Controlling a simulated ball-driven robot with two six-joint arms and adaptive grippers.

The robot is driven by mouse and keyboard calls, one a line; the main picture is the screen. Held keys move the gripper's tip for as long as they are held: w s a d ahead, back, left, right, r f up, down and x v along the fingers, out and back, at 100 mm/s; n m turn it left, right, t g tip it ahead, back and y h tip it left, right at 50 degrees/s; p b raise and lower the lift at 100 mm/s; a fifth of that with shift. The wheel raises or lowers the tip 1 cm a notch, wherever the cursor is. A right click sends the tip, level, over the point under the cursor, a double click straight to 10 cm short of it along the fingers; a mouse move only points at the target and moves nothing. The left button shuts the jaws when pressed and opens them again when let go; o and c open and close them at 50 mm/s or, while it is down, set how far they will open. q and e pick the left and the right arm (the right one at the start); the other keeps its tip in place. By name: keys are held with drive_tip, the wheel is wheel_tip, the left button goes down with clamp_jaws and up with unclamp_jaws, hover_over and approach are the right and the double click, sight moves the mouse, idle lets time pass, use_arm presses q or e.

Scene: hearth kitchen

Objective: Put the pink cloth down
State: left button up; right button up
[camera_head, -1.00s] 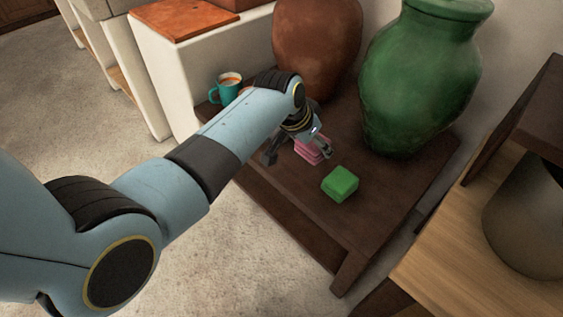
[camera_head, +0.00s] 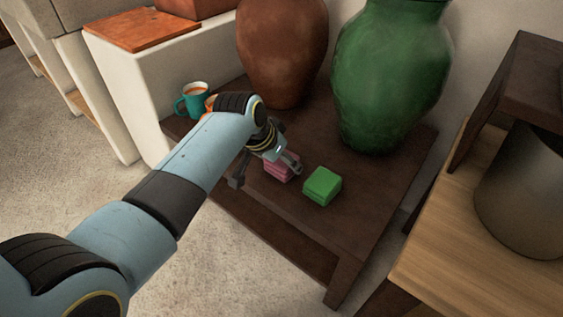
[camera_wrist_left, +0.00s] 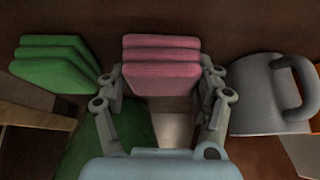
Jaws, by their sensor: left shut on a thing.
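The pink cloth (camera_head: 281,167) is a folded stack, partly hidden behind my left gripper (camera_head: 267,172) in the head view. In the left wrist view the pink cloth (camera_wrist_left: 160,66) sits between the two fingers of my left gripper (camera_wrist_left: 162,78), which is shut on it. The cloth is at or just above the dark wooden table (camera_head: 335,232), to the left of a folded green cloth (camera_head: 322,186). I cannot tell whether it touches the table. My right gripper is not in view.
A teal mug (camera_head: 193,101) stands behind my left arm, with an orange thing (camera_head: 211,103) beside it. A brown vase (camera_head: 283,50) and a green vase (camera_head: 390,80) stand at the table's back. A grey-looking mug (camera_wrist_left: 268,95) shows in the wrist view. The table's front right is clear.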

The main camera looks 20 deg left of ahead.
use_arm(q)
drive_tip(key=shift+r, duration=0.1)
drive_tip(key=o, duration=0.6)
drive_tip(key=shift+f, duration=0.2)
drive_tip(key=shift+c, duration=0.2)
drive_tip(key=o, duration=0.5)
drive_tip(key=shift+r, duration=0.1)
